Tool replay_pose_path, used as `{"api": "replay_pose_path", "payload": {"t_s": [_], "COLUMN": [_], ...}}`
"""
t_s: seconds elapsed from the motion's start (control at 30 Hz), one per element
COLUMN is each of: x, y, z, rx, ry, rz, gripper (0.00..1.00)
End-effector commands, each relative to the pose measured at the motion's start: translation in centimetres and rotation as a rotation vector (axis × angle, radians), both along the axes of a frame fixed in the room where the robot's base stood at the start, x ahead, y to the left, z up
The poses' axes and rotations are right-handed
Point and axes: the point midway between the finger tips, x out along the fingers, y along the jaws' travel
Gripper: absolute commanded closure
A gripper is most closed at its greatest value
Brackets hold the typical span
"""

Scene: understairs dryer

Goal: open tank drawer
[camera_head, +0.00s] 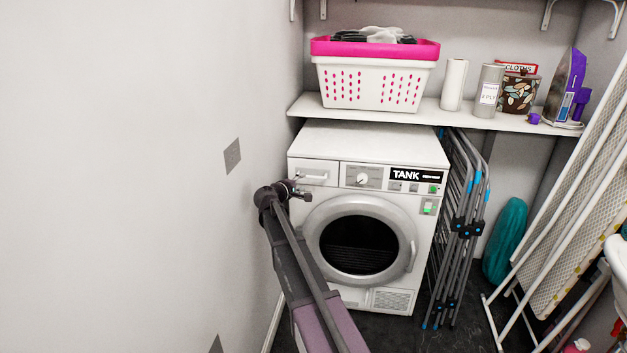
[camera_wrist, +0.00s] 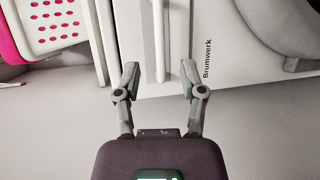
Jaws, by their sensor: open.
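The white tank drawer (camera_head: 322,179) is at the upper left of the dryer front and looks shut. It bears a white bar handle (camera_head: 312,176), which also shows in the wrist view (camera_wrist: 158,38). My gripper (camera_head: 303,191) is at the drawer's lower left in the head view, partly covering it. In the wrist view my gripper (camera_wrist: 160,68) is open, one finger on each side of the handle's near end. I see no finger touching the bar, and the depth between them is hard to tell.
The dryer (camera_head: 373,148) has a round door (camera_head: 402,215) below the drawer. A wall (camera_head: 150,150) stands close on the left. A shelf (camera_head: 455,117) above holds a pink-rimmed basket (camera_head: 372,85). A folded drying rack (camera_head: 465,200) stands right of the dryer.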

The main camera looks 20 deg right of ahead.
Motion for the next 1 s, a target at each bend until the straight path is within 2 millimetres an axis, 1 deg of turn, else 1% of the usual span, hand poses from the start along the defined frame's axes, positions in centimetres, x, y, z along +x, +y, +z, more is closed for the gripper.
{"api": "replay_pose_path", "payload": {"t_s": [0.03, 0.2, 0.43, 0.67, 0.97, 1.0], "x": [0.7, 2.1, 3.5, 4.1, 4.1, 4.1], "y": [-0.7, -2.9, -5.3, -6.3, -6.4, -6.4], "z": [-0.3, -0.8, -1.2, -1.4, -1.4, -1.4], "rx": [0.000, 0.001, -0.001, -0.001, -0.001, -0.001], "ry": [0.000, 0.001, 0.001, 0.001, 0.001, 0.001], "rz": [-0.001, -0.001, -0.001, 0.000, 0.000, 0.000], "gripper": [0.48, 0.48, 0.48, 0.48, 0.48, 0.51]}}
